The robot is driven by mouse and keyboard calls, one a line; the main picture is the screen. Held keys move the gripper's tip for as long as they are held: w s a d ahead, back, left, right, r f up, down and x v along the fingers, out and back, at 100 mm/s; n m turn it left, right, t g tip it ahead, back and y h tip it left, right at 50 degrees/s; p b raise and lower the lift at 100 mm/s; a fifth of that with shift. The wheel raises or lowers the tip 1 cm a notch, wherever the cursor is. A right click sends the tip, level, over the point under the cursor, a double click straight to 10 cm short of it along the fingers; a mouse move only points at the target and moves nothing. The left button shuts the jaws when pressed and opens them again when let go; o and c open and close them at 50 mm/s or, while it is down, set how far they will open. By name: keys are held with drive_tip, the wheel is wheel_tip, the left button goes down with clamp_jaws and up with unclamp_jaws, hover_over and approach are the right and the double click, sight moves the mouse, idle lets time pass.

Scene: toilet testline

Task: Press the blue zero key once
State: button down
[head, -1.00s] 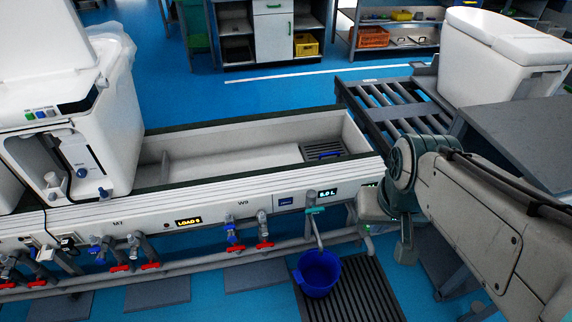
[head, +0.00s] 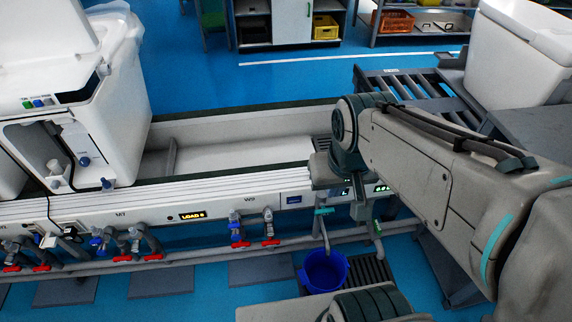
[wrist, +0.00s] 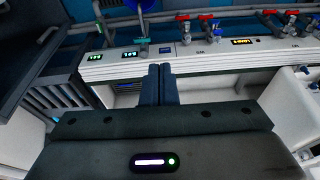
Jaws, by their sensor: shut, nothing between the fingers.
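A small blue rectangular key (head: 294,199) is on the white front panel, left of the green-lit displays. Its marking is too small to read. It also shows as a small blue patch in the wrist view (wrist: 166,50). In the wrist view my gripper (wrist: 160,66) has its two dark fingers side by side, shut and empty. The fingertips appear just below the blue key in that picture, with no visible contact. The actual gap cannot be judged. In the head view the fingers cannot be made out clearly.
A teal-handled tap (head: 323,212) and a blue bucket (head: 325,270) are close to the right of the key. Red and blue valves (head: 238,230) line the panel's underside. A white tank (head: 100,110) stands at left.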

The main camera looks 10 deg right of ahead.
drive_tip(key=w+d+f+n+g+h+b, duration=0.25)
drive_tip(key=f+h+b, duration=0.3)
drive_tip(key=f, duration=0.45)
drive_tip(key=w+d+f+n+g+h+b, duration=0.2)
drive_tip(key=d+f+h+b, duration=0.2)
drive_tip(key=f+b, duration=0.45)
drive_tip(key=w+d+f+n+g+h+b, duration=0.25)
drive_tip(key=d+f+h+b, duration=0.2)
drive_tip(key=f, duration=0.65)
drive_tip(key=w+a+f+n+t+y+b, duration=0.1)
drive_tip(key=w+a+f+n+t+b, duration=0.3)
drive_tip(key=f+n+t, duration=0.3)
drive_tip(key=w+a+f+n+t+y+b, duration=0.1)
drive_tip(key=w+a+f+n+t+b, duration=0.3)
drive_tip(key=f, duration=0.6)
drive_tip(key=w+a+f+n+t+b, duration=0.3)
drive_tip(key=w+f+n+t+b, duration=0.4)
drive_tip(key=t, duration=0.5)
wheel_tip(320, 180, down, 2)
drive_tip(key=n, duration=0.3)
drive_tip(key=shift+a+t+y, duration=0.3)
drive_tip(key=shift+a+y, duration=0.1)
drive_tip(key=shift+w+f, duration=0.15)
drive_tip(key=shift+w, duration=0.05)
drive_tip(key=b, duration=0.2)
approach(299, 198)
drive_tip(key=w+d+r, duration=0.2)
drive_tip(key=shift+w, duration=0.8)
